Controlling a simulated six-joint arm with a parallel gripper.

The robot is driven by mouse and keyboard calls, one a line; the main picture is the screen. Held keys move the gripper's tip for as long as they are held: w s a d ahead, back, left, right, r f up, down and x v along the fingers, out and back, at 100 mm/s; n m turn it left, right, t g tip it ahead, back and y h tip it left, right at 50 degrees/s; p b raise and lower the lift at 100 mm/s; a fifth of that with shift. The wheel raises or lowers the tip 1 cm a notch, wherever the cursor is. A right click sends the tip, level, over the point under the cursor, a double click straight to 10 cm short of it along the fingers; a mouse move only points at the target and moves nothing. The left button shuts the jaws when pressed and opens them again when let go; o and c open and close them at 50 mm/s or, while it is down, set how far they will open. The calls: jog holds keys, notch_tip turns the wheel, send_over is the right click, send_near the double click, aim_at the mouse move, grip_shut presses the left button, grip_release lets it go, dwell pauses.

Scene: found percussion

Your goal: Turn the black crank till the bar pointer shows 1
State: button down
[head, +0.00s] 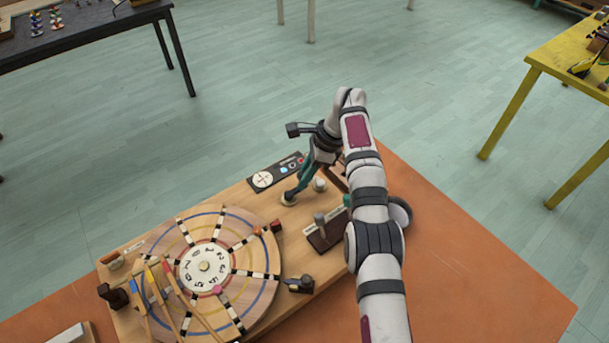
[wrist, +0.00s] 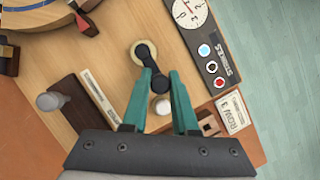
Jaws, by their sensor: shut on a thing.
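The black crank (wrist: 144,52) sits on a round cream-and-brass base on the wooden board. Its short arm runs down and right in the wrist view, into my jaws. My gripper (wrist: 162,76), with teal fingers, is shut on the crank's handle end; it also shows in the head view (head: 294,188), reaching down to the board. The fingers partly hide the handle. A white dial (wrist: 189,11) with numbers and a thin pointer is on the dark panel labelled STROKES, cut off at the top edge. The same dial is small in the head view (head: 263,180); I cannot tell its reading.
A large wooden wheel (head: 262,232) with a numbered white centre (head: 206,267) lies left of the crank. A dark block with a grey-knobbed lever (wrist: 53,100) and a white knob (wrist: 161,106) stand close by. A ROW card (wrist: 236,112) lies right of the fingers.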

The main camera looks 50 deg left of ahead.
jog(key=shift+s, duration=0.1)
dwell(0.3)
jog(key=c, duration=0.7)
grip_release()
jog(key=shift+r, duration=0.1)
